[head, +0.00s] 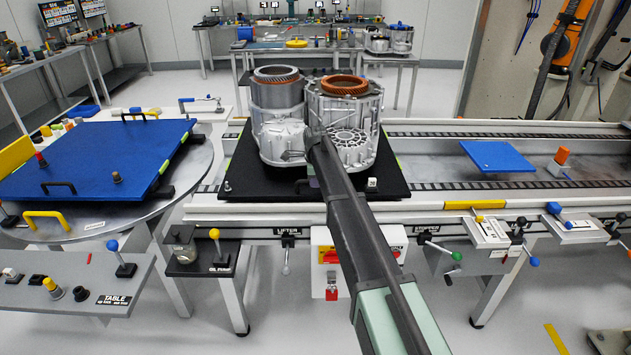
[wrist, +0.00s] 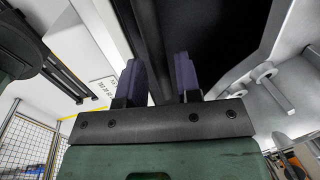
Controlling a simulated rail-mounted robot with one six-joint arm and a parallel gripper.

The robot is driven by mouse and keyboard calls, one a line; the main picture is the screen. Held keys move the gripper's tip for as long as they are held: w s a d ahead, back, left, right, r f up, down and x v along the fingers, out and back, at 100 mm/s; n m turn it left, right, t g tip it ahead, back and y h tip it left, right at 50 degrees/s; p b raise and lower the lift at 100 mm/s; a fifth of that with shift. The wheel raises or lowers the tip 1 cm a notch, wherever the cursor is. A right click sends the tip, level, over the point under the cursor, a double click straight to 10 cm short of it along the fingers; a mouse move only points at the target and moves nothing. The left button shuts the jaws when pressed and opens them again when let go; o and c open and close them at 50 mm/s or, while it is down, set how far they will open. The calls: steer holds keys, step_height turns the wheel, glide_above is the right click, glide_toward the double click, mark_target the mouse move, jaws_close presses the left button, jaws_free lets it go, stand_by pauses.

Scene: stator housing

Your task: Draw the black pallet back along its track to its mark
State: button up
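The black pallet (head: 400,188) lies flat on the track (head: 430,186), near the track's left end in the head view. It carries two metal stator housings, a narrower one (head: 278,105) on the left and a wider one (head: 350,115) with a copper winding on the right. My gripper (wrist: 160,75) is at the pallet's front edge; in the head view my arm hides most of this contact. In the wrist view its two purple fingers stand apart with a dark bar (wrist: 147,35) between them. I cannot tell whether they press on it. I cannot make out the pallet's mark.
A round table with a blue board (head: 110,160) stands left of the track. A smaller blue plate (head: 497,156) lies on the track to the right, beside an orange-topped piece (head: 562,156). The track between black pallet and blue plate is clear. Levers and a red switch box (head: 330,257) line the front.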

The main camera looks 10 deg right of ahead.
jaws_close()
steer(key=shift+a, duration=0.45)
steer(key=shift+o, duration=1.3)
jaws_free()
steer(key=shift+d, duration=0.1)
step_height(320, 180, up, 11)
steer(key=s+p, duration=0.2)
steer(key=p, duration=0.8)
steer(key=shift+a+f+p, duration=0.15)
steer(key=shift+a+p, duration=0.05)
steer(key=shift+p, duration=0.15)
steer(key=shift+f, duration=0.1)
